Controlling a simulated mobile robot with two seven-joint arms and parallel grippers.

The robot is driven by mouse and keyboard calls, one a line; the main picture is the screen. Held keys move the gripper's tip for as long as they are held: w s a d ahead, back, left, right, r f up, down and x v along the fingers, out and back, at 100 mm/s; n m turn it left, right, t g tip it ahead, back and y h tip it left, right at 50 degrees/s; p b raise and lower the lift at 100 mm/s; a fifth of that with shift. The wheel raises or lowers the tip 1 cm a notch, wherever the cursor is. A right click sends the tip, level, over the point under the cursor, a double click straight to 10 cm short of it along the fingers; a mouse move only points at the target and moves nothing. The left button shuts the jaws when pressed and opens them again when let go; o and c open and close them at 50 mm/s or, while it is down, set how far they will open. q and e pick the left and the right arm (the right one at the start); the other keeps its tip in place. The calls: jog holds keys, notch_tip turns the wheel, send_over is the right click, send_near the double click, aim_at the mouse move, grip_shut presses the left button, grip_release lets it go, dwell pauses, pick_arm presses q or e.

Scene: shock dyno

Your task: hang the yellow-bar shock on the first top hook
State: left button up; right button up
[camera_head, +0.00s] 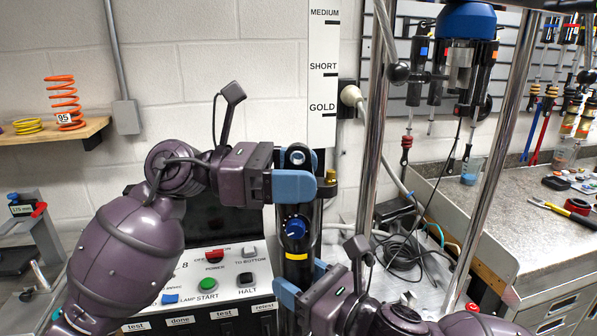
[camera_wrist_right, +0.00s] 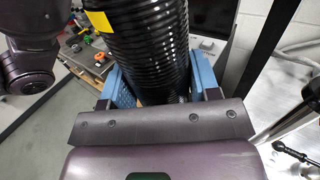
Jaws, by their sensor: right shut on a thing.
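The yellow-bar shock (camera_head: 297,256) stands upright in front of the dyno's control box, dark with a yellow band and a blue knob. In the right wrist view its black coil spring (camera_wrist_right: 140,45) runs between my blue fingers, with a yellow patch at upper left. My right gripper (camera_head: 303,290) is shut on its lower part. My left gripper (camera_head: 300,187) has its blue fingers at the shock's upper end; whether they grip it is unclear. The wall rack (camera_head: 398,90) at upper right holds hanging shocks; the first top hook cannot be made out.
Chrome posts (camera_head: 375,130) and (camera_head: 490,190) stand between the shock and the rack. A control box (camera_head: 215,272) with buttons is beside the shock. The grey workbench (camera_head: 500,240) at right carries pliers (camera_head: 565,210). Cables (camera_head: 405,255) lie behind the posts.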

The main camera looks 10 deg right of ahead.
pick_arm(q)
grip_shut()
pick_arm(e)
jog(key=shift+r, duration=0.15)
pick_arm(q)
jog(key=shift+r, duration=0.15)
pick_arm(e)
jog(key=o, duration=1.5)
jog(key=shift+c, duration=0.2)
jog(key=shift+s, duration=0.1)
